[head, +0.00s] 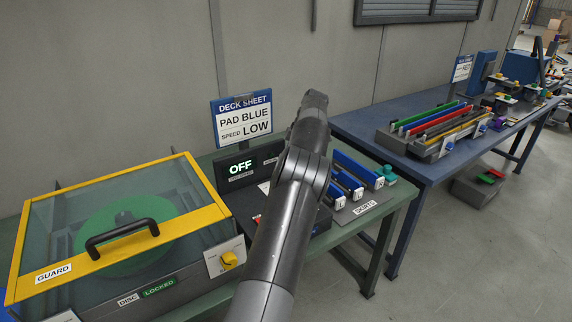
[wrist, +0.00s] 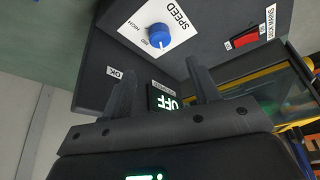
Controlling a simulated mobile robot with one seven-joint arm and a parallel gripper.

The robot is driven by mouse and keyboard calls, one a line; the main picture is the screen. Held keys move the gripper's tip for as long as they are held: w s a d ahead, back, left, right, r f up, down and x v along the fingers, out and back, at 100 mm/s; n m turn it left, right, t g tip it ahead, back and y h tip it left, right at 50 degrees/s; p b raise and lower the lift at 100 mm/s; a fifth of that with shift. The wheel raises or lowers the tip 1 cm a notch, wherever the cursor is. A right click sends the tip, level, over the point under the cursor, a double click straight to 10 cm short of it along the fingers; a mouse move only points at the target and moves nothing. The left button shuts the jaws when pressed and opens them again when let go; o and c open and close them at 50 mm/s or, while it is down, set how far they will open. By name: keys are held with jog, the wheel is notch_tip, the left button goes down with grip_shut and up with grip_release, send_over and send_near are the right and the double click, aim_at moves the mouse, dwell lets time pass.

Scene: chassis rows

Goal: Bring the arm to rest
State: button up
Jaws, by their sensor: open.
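My arm (head: 285,190) reaches from the bottom edge up over the green bench in the head view. Its far end (head: 314,100) is raised towards the wall, and the fingers cannot be made out there. In the wrist view my gripper (wrist: 160,84) is open, with its two dark fingers apart and nothing visible between them except a panel with a lit OFF display (wrist: 163,100) behind. A blue knob (wrist: 159,35) on a white SPEED plate lies beyond the fingertips. I cannot tell the distance to it.
A yellow-framed clear guard (head: 120,235) with a black handle covers a green disc at left. A deck sheet sign (head: 242,118) reads PAD BLUE, SPEED LOW. Blue pads (head: 350,180) stand right of my arm. A blue table (head: 380,127) with coloured strips stands further right.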

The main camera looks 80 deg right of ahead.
dwell(0.6)
jog(key=w+a+r+n+g+h, duration=0.1)
jog(key=w+a+r+g, duration=0.1)
jog(key=w+a+r, duration=0.45)
jog(key=w+a+r+n+g+h, duration=0.1)
jog(key=w+a+r, duration=0.3)
jog(key=w+r, duration=0.55)
jog(key=w+a+r+m+h, duration=0.1)
jog(key=w+a+r, duration=0.1)
jog(key=w+a, duration=0.8)
jog(key=w+a+r, duration=0.2)
jog(key=w+a, duration=0.5)
jog(key=a, duration=0.4)
jog(key=a+m+t, duration=0.2)
jog(key=a, duration=2.4)
jog(key=s+a+f+m+t, duration=0.1)
jog(key=s+a+f, duration=0.3)
jog(key=s+a, duration=0.2)
jog(key=s+a+f+m+t+y, duration=0.1)
jog(key=s+a+f+m, duration=0.1)
jog(key=s+a+f, duration=0.2)
jog(key=s+a, duration=0.3)
jog(key=a, duration=0.3)
jog(key=shift+s+a+f, duration=0.3)
jog(key=shift+a, duration=0.05)
